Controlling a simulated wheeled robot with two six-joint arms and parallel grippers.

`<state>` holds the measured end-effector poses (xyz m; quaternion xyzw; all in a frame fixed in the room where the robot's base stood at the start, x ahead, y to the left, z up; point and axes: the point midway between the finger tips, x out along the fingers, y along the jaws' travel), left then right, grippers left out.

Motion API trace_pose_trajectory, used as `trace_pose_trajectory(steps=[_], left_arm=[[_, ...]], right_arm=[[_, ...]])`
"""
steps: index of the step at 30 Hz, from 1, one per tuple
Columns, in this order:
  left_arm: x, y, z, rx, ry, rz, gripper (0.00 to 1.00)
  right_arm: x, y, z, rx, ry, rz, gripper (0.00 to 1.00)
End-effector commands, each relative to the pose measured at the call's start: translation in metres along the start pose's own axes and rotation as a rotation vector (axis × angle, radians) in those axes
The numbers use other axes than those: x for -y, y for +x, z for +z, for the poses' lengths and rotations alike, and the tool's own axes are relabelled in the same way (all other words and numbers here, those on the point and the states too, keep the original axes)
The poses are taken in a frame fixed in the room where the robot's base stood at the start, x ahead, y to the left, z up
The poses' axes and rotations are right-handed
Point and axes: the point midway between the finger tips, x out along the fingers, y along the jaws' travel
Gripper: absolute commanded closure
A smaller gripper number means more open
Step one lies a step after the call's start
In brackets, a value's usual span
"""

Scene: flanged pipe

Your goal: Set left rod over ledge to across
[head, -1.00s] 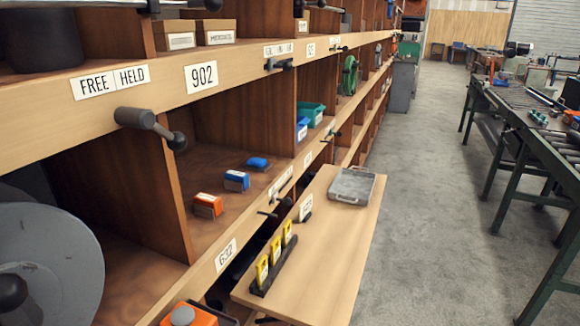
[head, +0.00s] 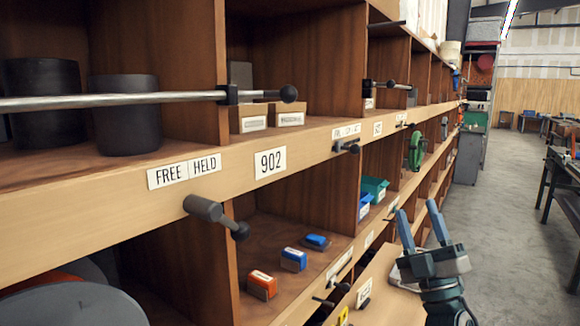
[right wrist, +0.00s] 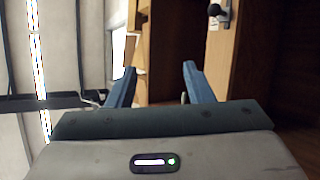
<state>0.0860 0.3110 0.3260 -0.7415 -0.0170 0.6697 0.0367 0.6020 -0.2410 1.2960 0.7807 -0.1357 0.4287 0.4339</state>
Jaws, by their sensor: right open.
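The left rod (head: 130,101) is a bare metal bar over the upper ledge (head: 110,212). It runs nearly level across the front of the left upper compartment, from the left picture edge through a black bracket (head: 228,94) to a black knob (head: 289,93). Its left end is out of view. My right gripper (head: 419,210) is up at the lower right, in front of the shelving, open and empty with blue fingers pointing up. It is well apart from the rod. Its open fingers also show in the right wrist view (right wrist: 162,70). My left gripper is not in view.
A second rod (head: 388,84) with a black knob crosses a compartment further right. Dark cylinders (head: 125,115) and cartons stand behind the left rod. Open floor (head: 440,185) lies right of the shelving.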

Motion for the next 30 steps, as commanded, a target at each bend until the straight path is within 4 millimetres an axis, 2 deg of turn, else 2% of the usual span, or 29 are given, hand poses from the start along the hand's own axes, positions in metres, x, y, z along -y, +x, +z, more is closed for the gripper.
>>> trace_pose_trajectory(steps=[1,3,6,9,12,15,21,26,30], left_arm=[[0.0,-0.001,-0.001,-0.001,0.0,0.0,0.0],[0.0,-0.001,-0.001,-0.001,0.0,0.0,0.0],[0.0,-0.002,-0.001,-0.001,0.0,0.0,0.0],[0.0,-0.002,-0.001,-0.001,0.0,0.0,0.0],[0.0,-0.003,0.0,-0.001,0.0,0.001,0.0],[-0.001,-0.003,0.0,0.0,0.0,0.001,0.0],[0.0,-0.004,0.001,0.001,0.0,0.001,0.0],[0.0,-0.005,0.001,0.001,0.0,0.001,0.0],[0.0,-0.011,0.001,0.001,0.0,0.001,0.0]], right_arm=[[-0.017,0.03,-0.029,-0.142,-0.075,0.03,0.53],[-0.031,0.057,-0.068,-0.329,-0.189,0.045,0.53],[-0.045,0.087,-0.117,-0.575,-0.364,0.037,0.53],[-0.052,0.109,-0.157,-0.789,-0.555,-0.005,0.53],[-0.055,0.126,-0.182,-0.957,-0.748,-0.083,0.53],[-0.059,0.14,-0.193,-1.071,-0.919,-0.179,0.53],[-0.071,0.157,-0.195,-1.166,-1.136,-0.347,0.53],[-0.073,0.162,-0.194,-1.181,-1.189,-0.403,0.53],[-0.065,0.168,-0.2,-1.183,-1.188,-0.407,0.53]])
